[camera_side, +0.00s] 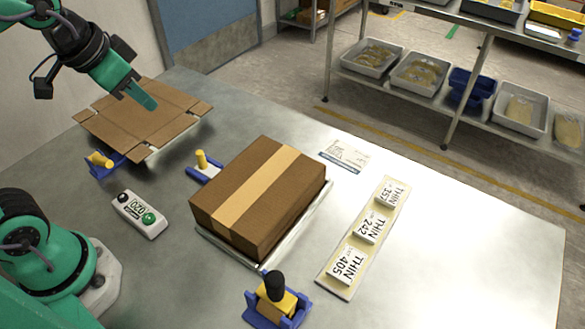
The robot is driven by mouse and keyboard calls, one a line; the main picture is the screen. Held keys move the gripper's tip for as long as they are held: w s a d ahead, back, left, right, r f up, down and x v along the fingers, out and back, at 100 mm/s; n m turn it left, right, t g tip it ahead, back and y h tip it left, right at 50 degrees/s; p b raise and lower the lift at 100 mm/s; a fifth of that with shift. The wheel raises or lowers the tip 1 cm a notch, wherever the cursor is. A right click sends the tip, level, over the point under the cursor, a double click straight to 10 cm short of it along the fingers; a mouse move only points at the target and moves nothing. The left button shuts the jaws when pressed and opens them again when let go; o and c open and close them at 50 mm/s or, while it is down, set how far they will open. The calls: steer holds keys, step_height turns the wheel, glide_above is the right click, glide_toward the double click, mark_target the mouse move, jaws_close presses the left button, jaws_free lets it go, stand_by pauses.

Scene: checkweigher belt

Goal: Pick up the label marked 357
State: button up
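The label marked 357 (391,194) reads "THIN 357" and lies at the far end of a pale strip (338,290) on the right side of the metal table. The label marked 242 (370,229) is in the middle of the strip, and the label marked 405 (347,267) is at the near end. My gripper (148,101) is at the upper left, above a flattened cardboard box, far from the labels. Nothing shows in it. Its fingers overlap from this side, so I cannot tell whether it is open.
A taped brown carton (260,190) on a plate stands between my gripper and the labels. The flattened cardboard (140,122) lies back left. A small control box (139,214) and a blue-yellow fixture (277,303) are nearer. A card (344,154) lies behind. The table's right side is clear.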

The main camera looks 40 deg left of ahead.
steer(key=w+d+r+m+g, duration=0.1)
steer(key=w+d+m, duration=0.5)
steer(key=w, duration=0.4)
steer(key=m+g, duration=0.3)
steer(key=m, duration=0.8)
glide_above(380, 204)
steer(key=s+a, duration=0.1)
step_height(380, 204, down, 18)
steer(key=shift+s+f+m+h, duration=0.2)
steer(key=shift+f+m+h, duration=0.1)
steer(key=shift+f, duration=0.1)
steer(key=shift+f, duration=0.1)
steer(key=shift+w+d+f, duration=0.1)
steer(key=shift+f, duration=0.5)
steer(key=shift+w+d+f, duration=0.1)
steer(key=shift+f, duration=0.5)
steer(key=shift+f, duration=0.1)
steer(key=shift+w+d+f, duration=0.1)
steer(key=shift+w+f, duration=0.05)
steer(key=shift+f, duration=1.1)
steer(key=shift+w+d+f, duration=0.1)
steer(key=shift+w+f, duration=0.05)
steer(key=shift+f, duration=1.05)
